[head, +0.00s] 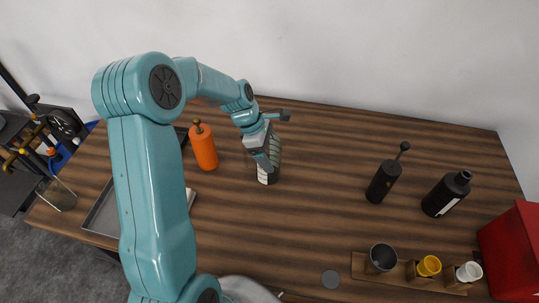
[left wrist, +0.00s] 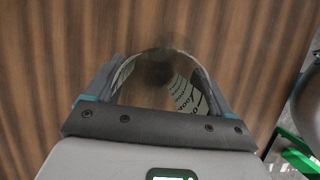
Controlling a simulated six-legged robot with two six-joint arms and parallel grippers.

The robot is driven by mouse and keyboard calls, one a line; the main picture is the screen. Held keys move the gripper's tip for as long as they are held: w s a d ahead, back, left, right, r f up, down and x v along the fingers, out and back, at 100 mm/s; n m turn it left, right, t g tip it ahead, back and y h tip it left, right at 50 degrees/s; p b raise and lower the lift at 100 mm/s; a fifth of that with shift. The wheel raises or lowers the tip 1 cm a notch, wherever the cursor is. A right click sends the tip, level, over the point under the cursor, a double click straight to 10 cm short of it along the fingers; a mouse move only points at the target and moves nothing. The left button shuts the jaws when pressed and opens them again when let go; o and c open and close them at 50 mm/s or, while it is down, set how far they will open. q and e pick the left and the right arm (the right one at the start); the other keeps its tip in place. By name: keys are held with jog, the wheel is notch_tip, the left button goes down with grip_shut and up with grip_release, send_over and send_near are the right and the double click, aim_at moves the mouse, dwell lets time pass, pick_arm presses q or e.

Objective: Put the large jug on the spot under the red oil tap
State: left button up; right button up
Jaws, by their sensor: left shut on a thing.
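My left gripper (head: 268,163) reaches in over the wooden table and is shut on a clear, rounded jug (head: 275,149) with pale markings. In the left wrist view, the jug (left wrist: 150,97) sits between the two fingers, with printed lettering on its side. Whether its base touches the table is hard to tell. A second clear vessel (head: 57,194) stands at the table's left end, near taps with dark and yellow handles (head: 30,142). I cannot make out a red tap or the spot under it. My right gripper is not in view.
An orange mill (head: 204,148) stands just left of the jug. A grey tray (head: 103,215) is partly hidden by my arm. A black mill (head: 383,182), black bottle (head: 446,194), cup rack (head: 405,273) and red box (head: 511,252) are at right. The middle is clear.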

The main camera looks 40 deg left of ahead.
pick_arm(q)
jog(key=shift+d+f, duration=0.1)
jog(key=shift+d, duration=0.15)
jog(key=o, duration=1.1)
jog(key=shift+a, duration=0.2)
